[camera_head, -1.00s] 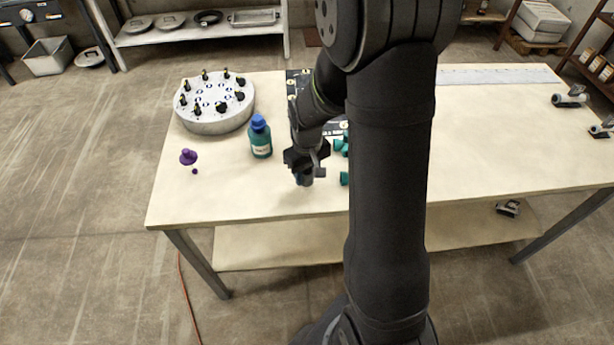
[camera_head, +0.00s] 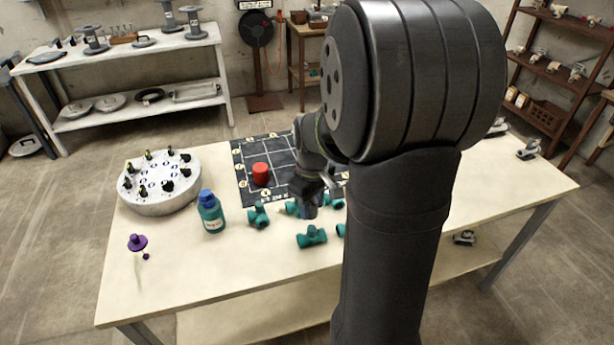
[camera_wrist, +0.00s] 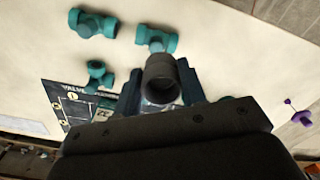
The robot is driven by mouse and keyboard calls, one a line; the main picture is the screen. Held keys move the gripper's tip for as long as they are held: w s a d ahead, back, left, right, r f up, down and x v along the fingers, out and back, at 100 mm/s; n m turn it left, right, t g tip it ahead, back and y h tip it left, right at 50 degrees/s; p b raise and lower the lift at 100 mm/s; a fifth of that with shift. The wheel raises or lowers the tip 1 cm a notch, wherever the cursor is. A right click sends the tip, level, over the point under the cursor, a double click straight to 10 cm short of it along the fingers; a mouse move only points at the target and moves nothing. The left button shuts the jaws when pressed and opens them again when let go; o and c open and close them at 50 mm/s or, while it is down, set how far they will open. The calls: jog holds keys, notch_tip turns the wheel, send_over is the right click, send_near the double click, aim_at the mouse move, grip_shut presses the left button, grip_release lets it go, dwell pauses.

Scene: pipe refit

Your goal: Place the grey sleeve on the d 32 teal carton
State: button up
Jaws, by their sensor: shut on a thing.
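My gripper (camera_head: 310,196) is shut on the dark grey sleeve (camera_head: 308,211) and holds it over the table among teal pipe fittings. In the wrist view the sleeve (camera_wrist: 162,75) sits between the fingers, its round open end showing. The gap between sleeve and table cannot be judged. I cannot make out a d 32 teal carton in either view; my arm hides part of the table.
Teal fittings (camera_head: 312,237) (camera_head: 258,215) lie around the gripper. A blue-capped teal bottle (camera_head: 210,212) stands left. Behind are a black gridded mat (camera_head: 243,190) with a red cylinder (camera_head: 260,174), and a round grey drum (camera_head: 160,199).

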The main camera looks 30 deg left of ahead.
jog(key=w+r+n, duration=0.2)
jog(key=w+r, duration=0.2)
jog(key=w, duration=0.8)
jog(key=w+r+n, duration=0.1)
jog(key=w+r, duration=0.4)
jog(key=w, duration=0.7)
jog(key=a+f, duration=0.2)
jog(key=a, duration=0.1)
jog(key=a+f, duration=0.2)
jog(key=a, duration=0.2)
jog(key=a+f, duration=0.3)
jog(key=a, duration=0.1)
jog(key=shift+f, duration=2.05)
jog(key=o, duration=0.5)
jog(key=shift+f, duration=0.15)
jog(key=o, duration=0.4)
jog(key=shift+o, duration=0.2)
